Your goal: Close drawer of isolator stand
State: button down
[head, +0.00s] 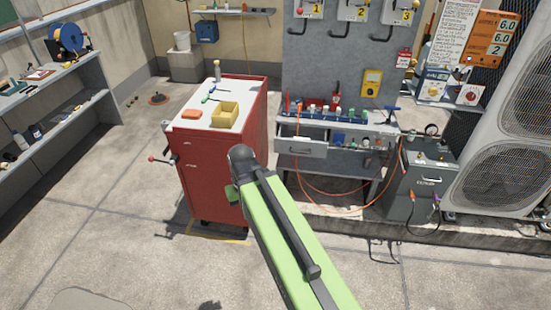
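The isolator stand (334,82) is a grey upright panel with numbered switch boxes and a bench below, at centre right. Its drawer (301,148) is on the left of the bench front and stands pulled out, with part of its inside showing above the front. A dark handle sits on the drawer front. My green arm reaches up from the bottom of the picture to a dark joint left of the drawer. My gripper does not show, so its state and its distance from the drawer cannot be seen.
A red tool cabinet (225,165) with a yellow tray (225,114) on top stands just left of the bench. An orange cable (330,194) hangs below it. A grey box (415,195) and large condenser (500,150) are at right. Shelves (50,130) line the left; the front floor is clear.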

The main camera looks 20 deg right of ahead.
aim_at(317, 147)
jog(key=u, duration=0.05)
jog(key=i, duration=1)
jog(key=u, duration=0.05)
